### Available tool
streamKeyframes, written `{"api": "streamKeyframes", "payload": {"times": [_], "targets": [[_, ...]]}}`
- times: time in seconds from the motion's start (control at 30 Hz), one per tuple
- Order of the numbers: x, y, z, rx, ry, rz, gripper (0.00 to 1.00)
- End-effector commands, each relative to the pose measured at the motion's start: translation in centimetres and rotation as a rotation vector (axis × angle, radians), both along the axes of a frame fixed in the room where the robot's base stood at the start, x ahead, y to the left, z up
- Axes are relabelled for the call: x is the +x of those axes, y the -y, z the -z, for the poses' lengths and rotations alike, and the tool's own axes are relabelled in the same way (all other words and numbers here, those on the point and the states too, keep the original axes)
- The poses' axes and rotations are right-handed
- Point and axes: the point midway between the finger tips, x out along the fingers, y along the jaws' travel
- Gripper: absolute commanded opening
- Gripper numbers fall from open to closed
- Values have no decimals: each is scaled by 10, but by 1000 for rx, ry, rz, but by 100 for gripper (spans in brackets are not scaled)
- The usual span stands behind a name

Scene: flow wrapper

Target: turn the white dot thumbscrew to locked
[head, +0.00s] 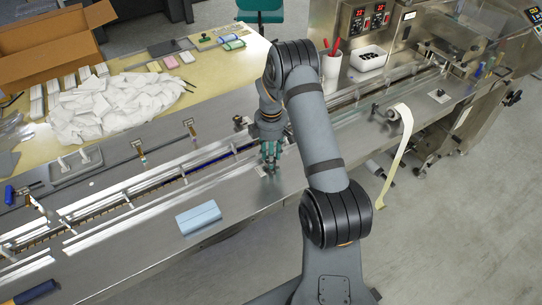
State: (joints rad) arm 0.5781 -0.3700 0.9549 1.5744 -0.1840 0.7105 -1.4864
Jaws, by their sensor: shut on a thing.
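My gripper (270,169) points down at the front deck of the flow wrapper (240,187), just in front of the long infeed channel. Its fingers are closed low over the deck on a small thing, which fits a thumbscrew. The fingers hide this thing, so I cannot see a white dot or which way it is turned. A small dark knob (240,120) sits behind the channel, left of my wrist. Another dark knob on a pale plate (440,95) is on the deck at the right.
A blue block (198,216) lies on the deck, left of my gripper. Bright guide rails (130,203) run along the channel. A paper roll (400,119) hangs at the right. A pile of white packets (100,108) covers the table behind. The deck around my gripper is mostly clear.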

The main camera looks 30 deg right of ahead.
Motion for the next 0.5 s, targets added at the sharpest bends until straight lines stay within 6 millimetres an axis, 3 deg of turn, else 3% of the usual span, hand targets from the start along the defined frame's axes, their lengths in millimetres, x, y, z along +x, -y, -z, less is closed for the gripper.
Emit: {"api": "streamKeyframes", "payload": {"times": [0.37, 0.5], "targets": [[0, 0, 0, 0, 0, 0, 3], [0, 0, 0, 0, 0, 4, 3]]}}
